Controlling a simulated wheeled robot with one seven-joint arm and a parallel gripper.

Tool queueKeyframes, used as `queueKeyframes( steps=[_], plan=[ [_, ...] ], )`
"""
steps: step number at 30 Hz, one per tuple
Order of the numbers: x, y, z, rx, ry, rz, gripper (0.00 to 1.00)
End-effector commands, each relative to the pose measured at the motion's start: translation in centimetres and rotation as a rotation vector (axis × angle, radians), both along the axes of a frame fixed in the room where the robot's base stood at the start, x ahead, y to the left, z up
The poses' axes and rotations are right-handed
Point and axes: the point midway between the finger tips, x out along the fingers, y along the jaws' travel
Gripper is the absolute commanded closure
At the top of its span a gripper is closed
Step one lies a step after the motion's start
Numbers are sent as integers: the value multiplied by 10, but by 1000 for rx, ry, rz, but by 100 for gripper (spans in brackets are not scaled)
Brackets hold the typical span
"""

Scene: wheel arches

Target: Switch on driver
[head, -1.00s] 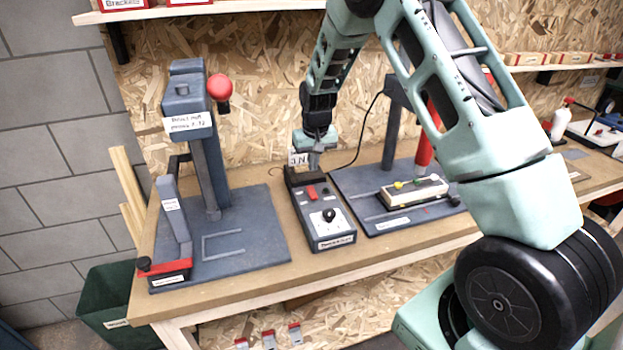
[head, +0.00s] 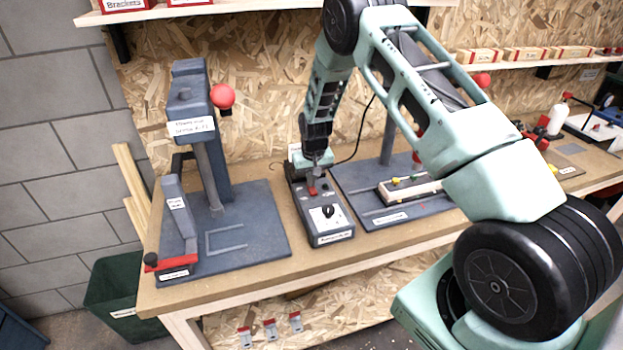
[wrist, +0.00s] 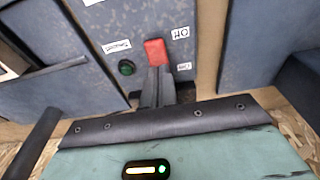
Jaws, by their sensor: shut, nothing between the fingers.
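The driver is a dark grey box (head: 331,225) on the bench, with a white dial panel and black knob near its front. Its red rocker switch (wrist: 155,50) shows in the wrist view, with a small "ON" label (wrist: 180,33) that appears upside down. A dark green round lamp or button (wrist: 127,67) sits beside it. My gripper (wrist: 156,72) is shut and empty, its fingertips right at the edge of the red switch. In the head view, my gripper (head: 312,183) is low over the switch and partly hides it. I cannot tell whether the tips press it.
A press (head: 200,150) with a red ball knob stands left of the box. Right of it, another dark stand (head: 360,200) holds a pale block with coloured parts. A thin black cable rises behind the box. The bench front (head: 270,270) is clear.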

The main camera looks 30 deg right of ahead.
Motion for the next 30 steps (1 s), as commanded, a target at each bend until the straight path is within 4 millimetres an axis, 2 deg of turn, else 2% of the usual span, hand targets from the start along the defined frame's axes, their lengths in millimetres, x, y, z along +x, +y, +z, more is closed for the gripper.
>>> queueKeyframes(
  steps=[6, 14, 30],
  plan=[
    [4, -1, -9, 0, -1, 0, 100],
    [1, 0, -7, 2, 6, 0, 100],
    [-16, 5, -8, 2, 12, 0, 100]
  ],
)
